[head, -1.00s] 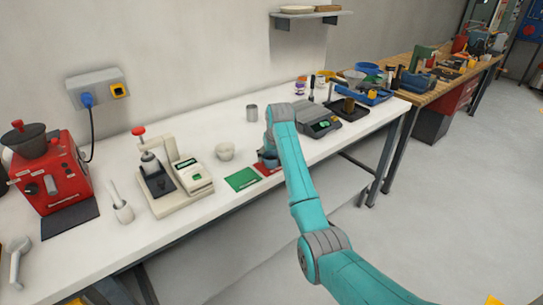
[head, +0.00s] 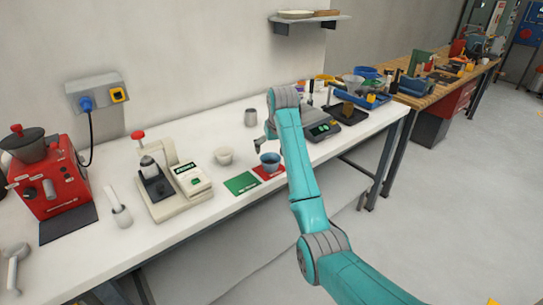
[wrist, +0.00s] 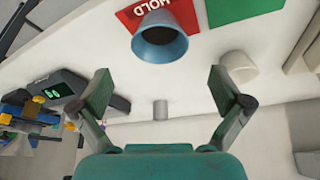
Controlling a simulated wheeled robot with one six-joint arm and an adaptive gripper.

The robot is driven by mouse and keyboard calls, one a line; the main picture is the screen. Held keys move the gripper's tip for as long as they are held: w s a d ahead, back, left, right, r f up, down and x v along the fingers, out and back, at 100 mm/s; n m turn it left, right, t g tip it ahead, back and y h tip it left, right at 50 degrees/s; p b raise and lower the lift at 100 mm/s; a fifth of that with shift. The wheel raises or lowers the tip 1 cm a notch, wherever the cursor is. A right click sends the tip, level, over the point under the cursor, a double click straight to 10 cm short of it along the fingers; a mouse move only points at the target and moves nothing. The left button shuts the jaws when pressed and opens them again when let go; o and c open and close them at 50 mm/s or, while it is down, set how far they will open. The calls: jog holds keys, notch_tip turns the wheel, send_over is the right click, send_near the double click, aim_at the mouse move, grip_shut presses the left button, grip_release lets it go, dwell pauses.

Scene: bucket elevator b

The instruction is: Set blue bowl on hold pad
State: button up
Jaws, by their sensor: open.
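The blue bowl (head: 270,162) stands upright on the red pad (head: 266,175) on the white bench. In the wrist view the blue bowl (wrist: 160,50) sits on the red pad (wrist: 178,14), which reads HOLD, and covers part of it. My gripper (head: 262,142) is above and behind the bowl, apart from it. In the wrist view my gripper (wrist: 160,92) has its two fingers wide apart with nothing between them. My arm hides part of the bench to the right of the bowl.
A green pad (head: 241,184) lies left of the red one. A white cup (head: 224,156) and a grey metal cup (head: 251,117) stand nearby. A scale (head: 320,128) is to the right, a lever press (head: 172,185) to the left.

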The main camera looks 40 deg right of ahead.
jog(key=shift+v, duration=2.05)
